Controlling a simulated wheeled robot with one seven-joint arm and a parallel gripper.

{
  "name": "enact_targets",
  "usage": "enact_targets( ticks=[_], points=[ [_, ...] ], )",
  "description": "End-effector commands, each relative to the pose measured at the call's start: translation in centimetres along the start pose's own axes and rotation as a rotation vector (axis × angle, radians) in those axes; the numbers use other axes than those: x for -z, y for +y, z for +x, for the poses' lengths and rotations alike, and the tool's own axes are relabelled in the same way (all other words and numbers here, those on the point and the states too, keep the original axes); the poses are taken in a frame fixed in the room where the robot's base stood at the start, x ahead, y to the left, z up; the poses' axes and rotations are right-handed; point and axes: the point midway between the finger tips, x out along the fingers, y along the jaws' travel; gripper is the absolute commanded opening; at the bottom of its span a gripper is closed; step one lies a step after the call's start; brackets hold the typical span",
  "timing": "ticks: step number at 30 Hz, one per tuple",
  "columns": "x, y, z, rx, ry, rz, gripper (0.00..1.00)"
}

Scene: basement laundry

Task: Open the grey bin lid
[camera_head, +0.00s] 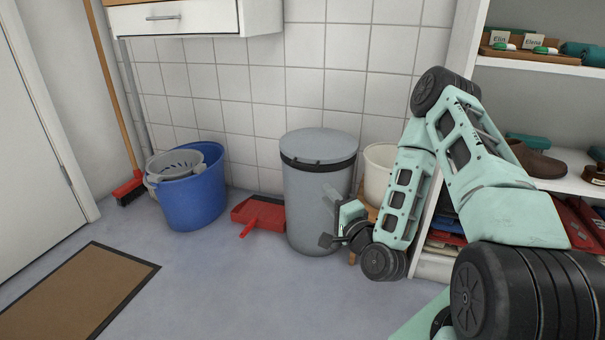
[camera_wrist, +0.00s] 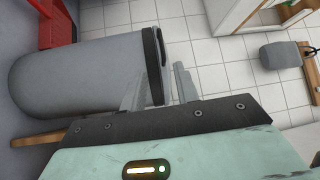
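The grey bin (camera_head: 318,205) stands upright on the floor against the tiled wall. Its grey lid (camera_head: 320,143) is down on top, with a dark band (camera_head: 318,165) under it. In the wrist view the bin (camera_wrist: 75,75) lies sideways in the picture, with the dark band (camera_wrist: 153,60) at its right end. My gripper (camera_head: 334,212) is at the bin's right front side, below the lid in the head view. In the wrist view its two fingers (camera_wrist: 158,88) are apart, with the band's edge showing between them. I cannot tell whether they touch the bin.
A red dustpan (camera_head: 260,214) lies left of the bin, and a blue bucket (camera_head: 190,200) stands farther left. A white bucket (camera_head: 378,170) is behind my arm on the right, beside white shelves (camera_head: 530,72). The floor in front of the bin is clear.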

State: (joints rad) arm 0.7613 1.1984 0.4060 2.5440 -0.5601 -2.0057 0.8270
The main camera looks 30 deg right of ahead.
Motion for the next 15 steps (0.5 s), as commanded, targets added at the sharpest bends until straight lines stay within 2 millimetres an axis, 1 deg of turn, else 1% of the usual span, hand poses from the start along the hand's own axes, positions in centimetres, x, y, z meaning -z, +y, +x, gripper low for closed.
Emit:
enact_targets(
  ticks=[7,11,15],
  points=[
    [-0.2,0.0,2.1,0.000,-0.006,-0.007,0.31],
    [-0.2,-0.3,3.4,0.009,-0.002,-0.004,0.31],
    [0.0,-0.1,6.4,0.012,0.005,-0.001,0.31]
  ],
)
